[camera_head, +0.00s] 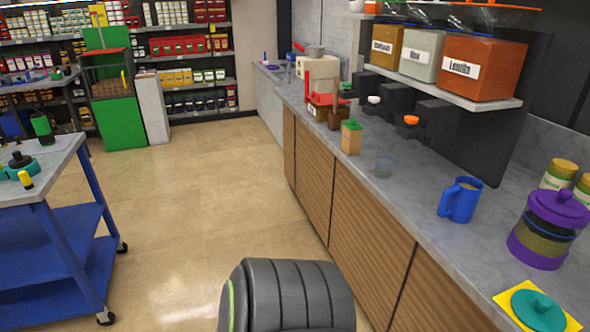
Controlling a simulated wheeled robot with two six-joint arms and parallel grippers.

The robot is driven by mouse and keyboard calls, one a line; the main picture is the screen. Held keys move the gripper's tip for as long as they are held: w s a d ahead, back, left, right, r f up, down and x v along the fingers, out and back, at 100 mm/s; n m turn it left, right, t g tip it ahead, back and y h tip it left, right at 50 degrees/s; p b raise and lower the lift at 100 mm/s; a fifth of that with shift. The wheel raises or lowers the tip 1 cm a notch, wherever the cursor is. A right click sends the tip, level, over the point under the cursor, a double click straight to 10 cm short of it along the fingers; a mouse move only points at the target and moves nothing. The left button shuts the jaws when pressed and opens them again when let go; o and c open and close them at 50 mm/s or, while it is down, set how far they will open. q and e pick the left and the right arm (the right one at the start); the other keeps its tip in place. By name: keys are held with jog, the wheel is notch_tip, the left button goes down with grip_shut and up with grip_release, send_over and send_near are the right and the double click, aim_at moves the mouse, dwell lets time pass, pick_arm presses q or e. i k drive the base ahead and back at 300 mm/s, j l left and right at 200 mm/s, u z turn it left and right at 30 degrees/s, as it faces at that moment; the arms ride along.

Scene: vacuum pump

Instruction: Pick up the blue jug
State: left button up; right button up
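The blue jug (460,201) stands upright on the grey counter (405,199) at the right. Its handle points to the left and its open top shows a tan inside. Nothing is touching it. Neither of my grippers shows in the head view. A dark grey rounded part with a green line at the bottom centre looks like part of my own body.
Right of the jug are a purple-lidded jar (549,228) and a teal lid on a yellow square (538,309). A shelf with bins (483,68) hangs above. A blue cart (52,240) stands left; the floor between is clear.

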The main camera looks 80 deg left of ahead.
aim_at(458, 202)
jog(key=u, duration=1.55)
